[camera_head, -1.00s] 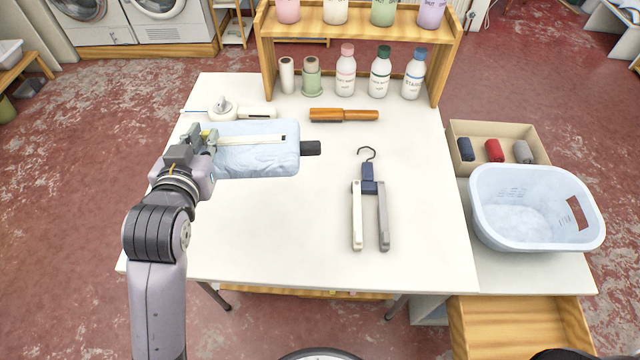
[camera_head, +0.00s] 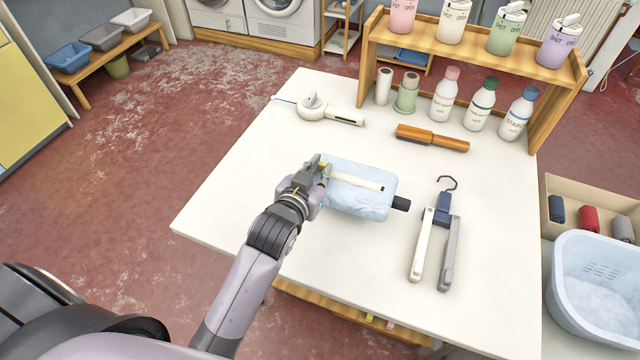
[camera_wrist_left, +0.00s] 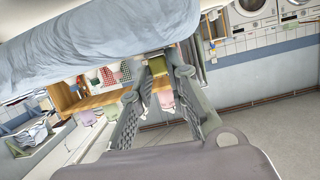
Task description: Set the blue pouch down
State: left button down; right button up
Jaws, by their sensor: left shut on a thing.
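The blue pouch (camera_head: 352,202) is pale blue and soft-looking, with a pale strip along its top and a dark cap (camera_head: 401,203) at its right end. It is over the middle of the white table (camera_head: 330,265); I cannot tell whether its underside touches the top. My left gripper (camera_head: 323,171) is shut on its left end. In the left wrist view the pouch (camera_wrist_left: 80,50) fills the upper left, above the fingers (camera_wrist_left: 163,95). My right gripper is not in view.
A folding hanger (camera_head: 438,235) lies right of the pouch. A wooden-handled brush (camera_head: 432,138) and a white tool (camera_head: 330,112) lie behind it. Bottles (camera_head: 480,108) stand by the wooden shelf (camera_head: 470,55). A basket (camera_head: 598,285) is at the right. The table's front left is clear.

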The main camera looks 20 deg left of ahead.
pick_arm(q)
jog(key=shift+f, duration=2.3)
jog(key=shift+b, duration=0.3)
jog(key=shift+f, duration=0.15)
jog(key=c, duration=1.5)
grip_release()
jog(key=shift+c, duration=0.2)
